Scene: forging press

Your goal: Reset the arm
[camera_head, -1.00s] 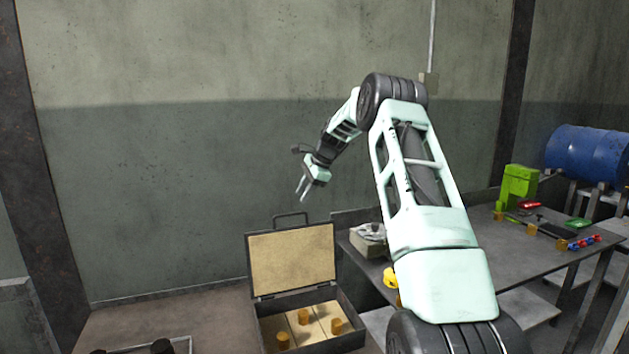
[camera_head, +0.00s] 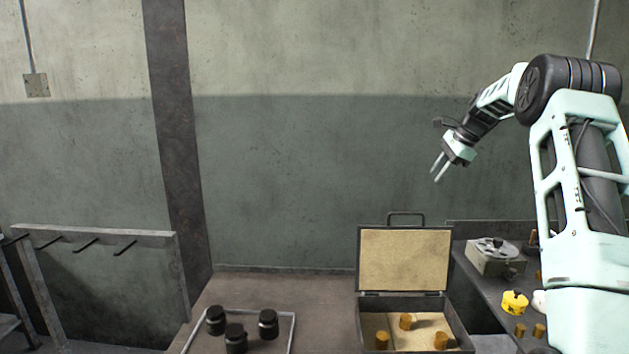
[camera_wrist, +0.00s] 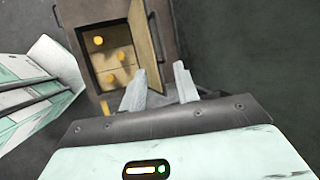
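My gripper (camera_head: 440,167) is raised in the air in front of the wall, above and a little right of the open case. In the head view its two fingers point down and left, apart, with nothing between them. In the wrist view the two fingertips (camera_wrist: 158,88) are also spread and empty. My arm comes in from the right side of the head view, bent at the elbow.
An open case (camera_head: 362,262) with several orange-brown cylinders stands on a table. A tray (camera_head: 291,335) with black jars is left of it. On the right table are a grey device (camera_head: 497,256) and a yellow object (camera_head: 514,302). A rack with pegs (camera_head: 95,234) is far left.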

